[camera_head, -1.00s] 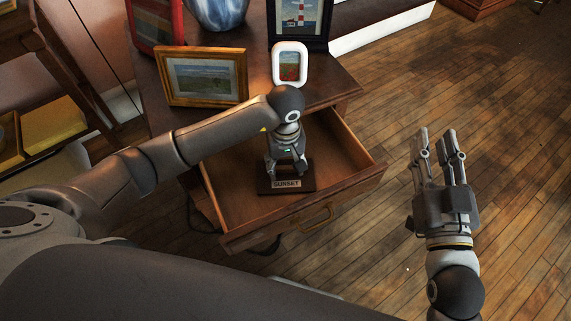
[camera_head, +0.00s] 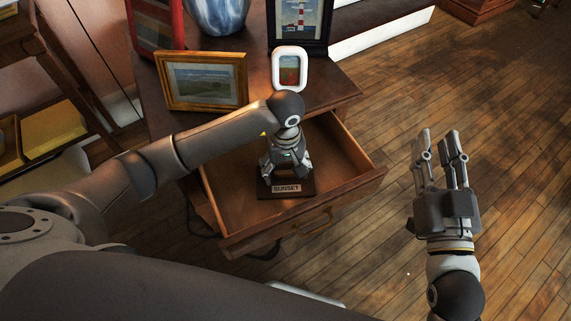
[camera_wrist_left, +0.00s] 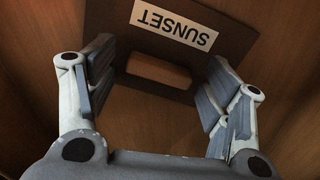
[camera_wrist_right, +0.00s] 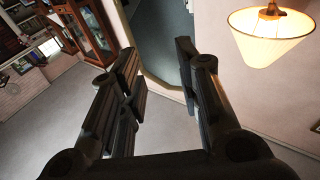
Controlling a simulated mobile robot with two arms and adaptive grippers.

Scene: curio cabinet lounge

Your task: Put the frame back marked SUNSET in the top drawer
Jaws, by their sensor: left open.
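The dark frame back (camera_head: 308,189) with a pale SUNSET label lies in the open top drawer (camera_head: 235,208), label towards the drawer front. It also shows in the left wrist view (camera_wrist_left: 232,38), label upside down there, with a lighter brown block-like part (camera_wrist_left: 158,71) below the label. My left gripper (camera_head: 287,172) is down inside the drawer over the frame back. Its fingers are open, one on each side of the block, with visible gaps. My right gripper (camera_head: 441,146) is open and empty, out over the floor to the right of the cabinet.
On the cabinet top stand a gold-framed landscape (camera_head: 205,80), a white-framed picture (camera_head: 290,69), a dark-framed lighthouse picture (camera_head: 300,22), a red frame (camera_head: 154,24) and a blue-white vase (camera_head: 219,14). The drawer's right part is bare.

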